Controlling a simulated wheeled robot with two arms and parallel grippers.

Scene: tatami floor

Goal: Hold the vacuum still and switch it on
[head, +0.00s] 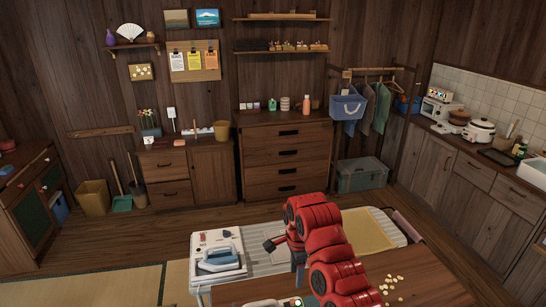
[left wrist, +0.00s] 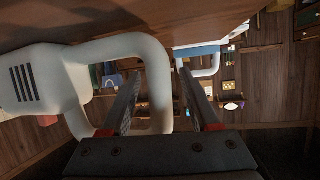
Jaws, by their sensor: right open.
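The white vacuum (head: 262,303) lies on the wooden table, mostly cut off by the bottom edge of the head view. In the left wrist view its vented body (left wrist: 28,85) is at left and its thick loop handle (left wrist: 158,70) in the middle. My left gripper (left wrist: 160,75) is open, its fingers on either side of the handle with gaps showing. It is not visible in the head view. My right gripper (head: 298,286), on the red arm, points down with its tips close above a small green-lit spot (head: 298,302) at the vacuum. I cannot tell whether they touch.
Pale crumbs (head: 391,283) lie on the wooden table (head: 430,288), right of my red arm. Behind it stands an ironing board (head: 262,262) with a blue-and-white iron (head: 219,262) and a yellow cloth (head: 368,231). Open floor lies farther back, before the drawers (head: 287,165).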

